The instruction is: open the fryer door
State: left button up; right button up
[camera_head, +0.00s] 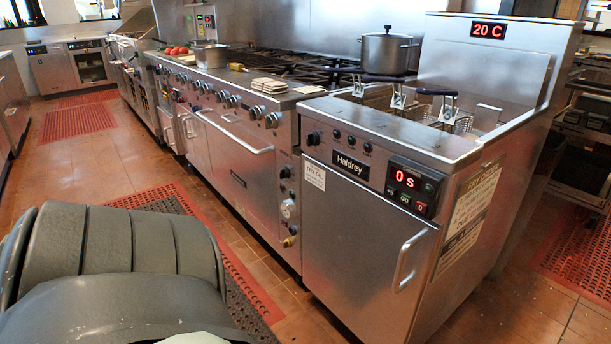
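The Haldrey fryer (345,165) stands at the right, a steel cabinet with a red "0 s" display on its front panel and a "20 C" display on its back panel. Its door (350,245) is on the front and appears shut. A vertical bar handle (409,260) sits near the door's right edge. Two fryer baskets with dark handles rest in the top well. Neither of my grippers is in view; a large dark grey rounded part of mine fills the lower left.
A range with an oven (235,160) stands directly left of the fryer, with a large pot (388,52) behind. Red mats (160,200) lie on the tiled floor. The floor before the fryer door looks clear. Another red mat (580,245) lies at the right.

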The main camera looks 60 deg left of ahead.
aim_at(368, 257)
jog(key=u, duration=1.55)
jog(key=k, duration=0.15)
